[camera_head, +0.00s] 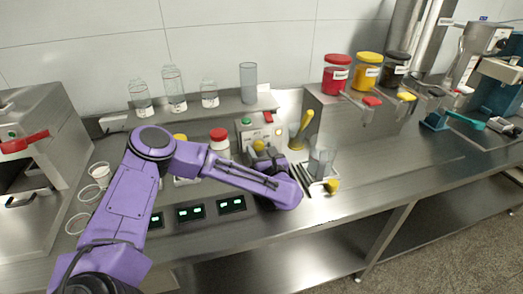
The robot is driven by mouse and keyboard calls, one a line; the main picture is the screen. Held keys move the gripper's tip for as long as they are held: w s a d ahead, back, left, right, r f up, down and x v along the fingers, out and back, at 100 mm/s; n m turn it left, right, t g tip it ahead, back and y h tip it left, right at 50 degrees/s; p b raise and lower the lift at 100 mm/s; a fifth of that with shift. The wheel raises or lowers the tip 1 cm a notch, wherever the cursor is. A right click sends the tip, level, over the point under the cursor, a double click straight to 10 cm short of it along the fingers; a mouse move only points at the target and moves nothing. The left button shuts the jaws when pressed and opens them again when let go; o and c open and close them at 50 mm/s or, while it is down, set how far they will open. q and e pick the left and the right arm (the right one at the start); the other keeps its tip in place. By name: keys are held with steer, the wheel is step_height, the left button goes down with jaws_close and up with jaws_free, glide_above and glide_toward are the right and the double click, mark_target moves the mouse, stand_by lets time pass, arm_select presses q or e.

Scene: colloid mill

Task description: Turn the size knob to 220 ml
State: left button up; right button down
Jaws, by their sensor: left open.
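A small grey machine (274,131) stands in the middle of the counter against the back ledge, with a green button and a red button on it. A yellow round part (259,146) sits low on its front; I cannot tell whether this is the size knob, and no 220 ml marking is readable. My purple left arm reaches in from the left. My left gripper (269,158) is open, dark and small in the view, just in front of the machine at the yellow part. I cannot tell whether its fingers touch or surround that part. My right gripper is not in view.
Clear glass vessels (174,89) stand on the back ledge. Red, yellow and black dispensers (368,72) stand on a raised box. A clear cup (320,160) and a yellow-handled tool (303,127) are right of my gripper. Lit displays (190,213) lie along the front.

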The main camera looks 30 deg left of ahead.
arm_select(q)
steer(key=shift+c, duration=0.4)
steer(key=c, duration=1)
steer(key=shift+o, duration=0.2)
steer(key=shift+m, duration=0.4)
steer(key=m, duration=0.4)
steer(key=shift+m+t+b, duration=0.3)
steer(key=shift+m+b, duration=0.1)
steer(key=m, duration=0.6)
steer(key=shift+m, duration=0.4)
